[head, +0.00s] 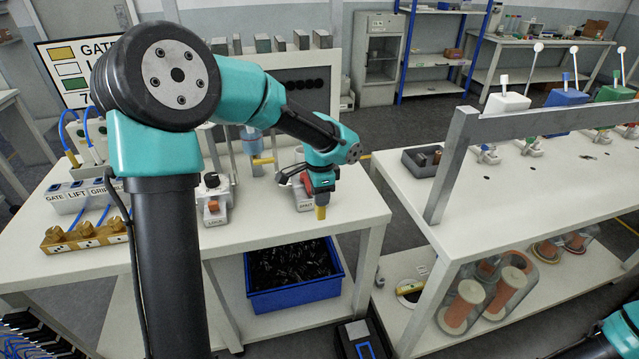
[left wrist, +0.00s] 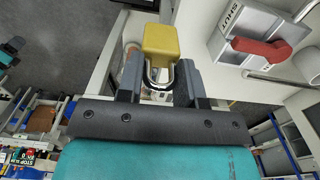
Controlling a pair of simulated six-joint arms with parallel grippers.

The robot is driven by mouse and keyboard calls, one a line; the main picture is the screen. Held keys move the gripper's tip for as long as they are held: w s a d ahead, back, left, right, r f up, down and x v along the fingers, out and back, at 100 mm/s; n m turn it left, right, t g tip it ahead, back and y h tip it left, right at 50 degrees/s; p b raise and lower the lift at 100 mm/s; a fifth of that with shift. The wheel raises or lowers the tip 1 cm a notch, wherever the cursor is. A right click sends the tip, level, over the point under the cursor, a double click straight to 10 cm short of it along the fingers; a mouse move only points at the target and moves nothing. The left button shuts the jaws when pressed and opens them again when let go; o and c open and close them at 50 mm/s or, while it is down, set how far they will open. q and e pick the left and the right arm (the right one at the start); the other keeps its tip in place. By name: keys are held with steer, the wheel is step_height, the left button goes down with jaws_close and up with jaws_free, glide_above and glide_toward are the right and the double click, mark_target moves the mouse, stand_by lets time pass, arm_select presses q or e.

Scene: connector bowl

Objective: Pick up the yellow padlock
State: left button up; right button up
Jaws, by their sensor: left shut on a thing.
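The yellow padlock (head: 321,213) hangs body-down below my left gripper (head: 320,194) in the head view, close to the front edge of the white table. In the left wrist view the padlock's yellow body (left wrist: 160,41) sticks out past the fingertips. My left gripper (left wrist: 158,76) is shut around its metal shackle, with one dark finger on each side. The padlock looks clear of the tabletop, but the exact gap is hard to tell. My right gripper is outside the frames; only a piece of my right arm shows at the lower right of the head view.
A white block marked SHUT with a red handle (left wrist: 262,47) stands close beside the padlock. A lever unit (head: 214,200) stands left of it on the table. A blue bin (head: 293,296) of dark pieces sits on the lower shelf. A second white table (head: 500,215) stands to the right.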

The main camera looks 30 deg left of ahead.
arm_select(q)
steer(key=shift+s+d, duration=0.3)
steer(key=shift+s, duration=0.25)
